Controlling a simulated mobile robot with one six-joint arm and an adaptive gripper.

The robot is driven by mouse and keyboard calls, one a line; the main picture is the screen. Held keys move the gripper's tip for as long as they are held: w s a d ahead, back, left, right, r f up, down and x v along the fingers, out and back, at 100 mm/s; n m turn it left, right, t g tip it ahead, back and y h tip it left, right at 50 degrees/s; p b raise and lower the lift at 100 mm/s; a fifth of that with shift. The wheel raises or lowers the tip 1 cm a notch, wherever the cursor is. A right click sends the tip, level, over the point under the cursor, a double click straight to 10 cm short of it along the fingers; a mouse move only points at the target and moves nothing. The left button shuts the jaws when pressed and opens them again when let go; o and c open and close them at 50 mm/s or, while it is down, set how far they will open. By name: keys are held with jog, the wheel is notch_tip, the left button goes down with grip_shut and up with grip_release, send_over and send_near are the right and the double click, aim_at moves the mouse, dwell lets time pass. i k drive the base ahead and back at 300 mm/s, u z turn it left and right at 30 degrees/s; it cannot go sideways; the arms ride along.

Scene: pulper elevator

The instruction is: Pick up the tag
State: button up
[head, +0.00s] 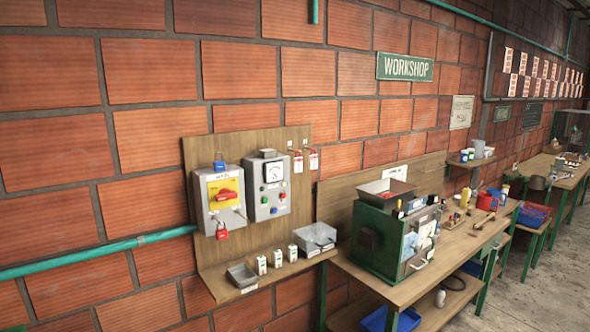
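Two red-and-white tags hang on the right part of a wooden wall board: a left tag (298,163) and a right tag (314,160). They are small, and their print cannot be read. They hang just right of a grey control box (268,197) with a round gauge. A grey switch box (210,207) with a red handle on a yellow plate is mounted to its left. A red padlock (222,233) hangs below that box, and a blue padlock (219,164) sits at its top. My gripper is not in view.
The board's shelf (262,279) holds a small grey tray (242,275), several small white cartons and a clear-lidded box (315,237). A green machine (385,241) stands on a workbench to the right. A teal pipe (95,254) crosses the brick wall at left.

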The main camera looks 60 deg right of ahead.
aim_at(297, 161)
jog(key=k, duration=1.55)
jog(key=z, duration=1.5)
jog(key=i, duration=1.5)
jog(key=u, duration=0.05)
